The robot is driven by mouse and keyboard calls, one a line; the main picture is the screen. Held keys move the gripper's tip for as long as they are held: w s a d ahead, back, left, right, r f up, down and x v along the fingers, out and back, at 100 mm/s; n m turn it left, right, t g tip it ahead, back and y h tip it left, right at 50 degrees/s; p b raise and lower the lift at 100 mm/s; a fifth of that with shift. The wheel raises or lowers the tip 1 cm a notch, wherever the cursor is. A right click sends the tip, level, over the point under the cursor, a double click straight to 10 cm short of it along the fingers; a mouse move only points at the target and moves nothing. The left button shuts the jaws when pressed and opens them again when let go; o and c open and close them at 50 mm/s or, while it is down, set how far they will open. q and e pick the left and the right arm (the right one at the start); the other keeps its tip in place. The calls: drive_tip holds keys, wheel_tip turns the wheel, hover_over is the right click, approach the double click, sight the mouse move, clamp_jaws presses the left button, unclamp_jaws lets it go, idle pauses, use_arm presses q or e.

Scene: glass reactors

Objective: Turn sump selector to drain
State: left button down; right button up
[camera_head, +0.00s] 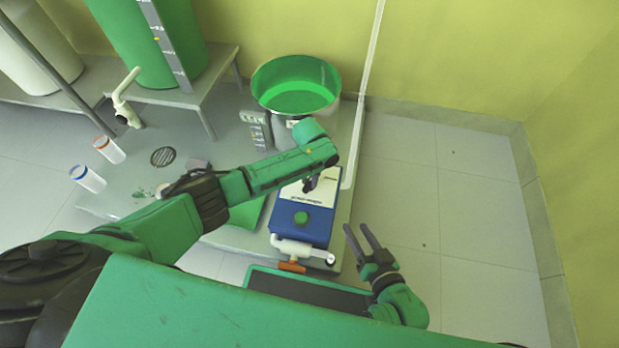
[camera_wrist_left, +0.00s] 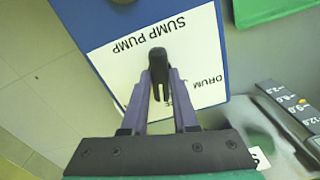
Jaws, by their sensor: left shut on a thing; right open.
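The sump pump is a blue box (camera_head: 318,228) with a white label plate (camera_head: 291,193) on top and a green round button in front. In the left wrist view the plate (camera_wrist_left: 115,72) reads "SUMP PUMP" and "DRUM"; another word is mostly hidden behind my fingers. The black selector handle (camera_wrist_left: 158,58) stands on the plate. My left gripper (camera_wrist_left: 160,82) is shut on this handle from above; it also shows in the head view (camera_head: 309,184). The drain marking is not readable. My right gripper (camera_head: 361,241) is open and empty, right of the blue box.
A green-lined round drum (camera_head: 297,88) stands behind the pump. A white pipe with an orange valve handle (camera_head: 292,267) runs along the pump's front. A floor drain (camera_head: 163,156) and two white containers, one red-capped (camera_head: 109,149), one blue-capped (camera_head: 88,179), are left. Floor at right is clear.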

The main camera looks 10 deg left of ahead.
use_arm(q)
drive_tip(key=shift+r+m+p, duration=0.1)
drive_tip(key=shift+m+p, duration=0.25)
drive_tip(key=shift+m, duration=0.05)
drive_tip(key=m+p, duration=0.1)
drive_tip(key=m, duration=0.2)
drive_tip(key=shift+m, duration=1.1)
drive_tip(key=c, duration=0.7)
unclamp_jaws()
